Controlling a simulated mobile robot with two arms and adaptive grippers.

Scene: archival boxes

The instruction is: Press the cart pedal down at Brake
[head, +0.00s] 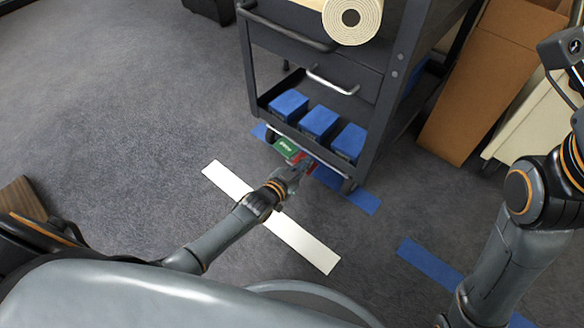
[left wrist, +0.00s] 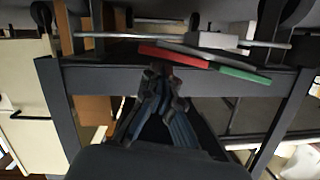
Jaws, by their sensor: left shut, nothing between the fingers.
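The cart pedal has a green plate (head: 286,148) and a red plate (head: 308,164) side by side under the cart's front bottom edge. The green plate bears small lettering too blurred to read. In the left wrist view the red plate (left wrist: 172,54) and green plate (left wrist: 240,72) show as one long bar. My left gripper (head: 294,172) is shut and empty, close in front of the red plate and partly covering it. Its fingertips (left wrist: 161,72) overlap the red plate's edge in the wrist view; I cannot tell whether they touch. My right gripper is not clearly shown at the right edge.
The dark cart (head: 330,85) holds several blue boxes (head: 289,104) on its bottom shelf and a cream roll (head: 366,20) above. A white floor strip (head: 305,245) and blue strips (head: 430,264) lie nearby. Brown cartons (head: 480,85) stand right of the cart.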

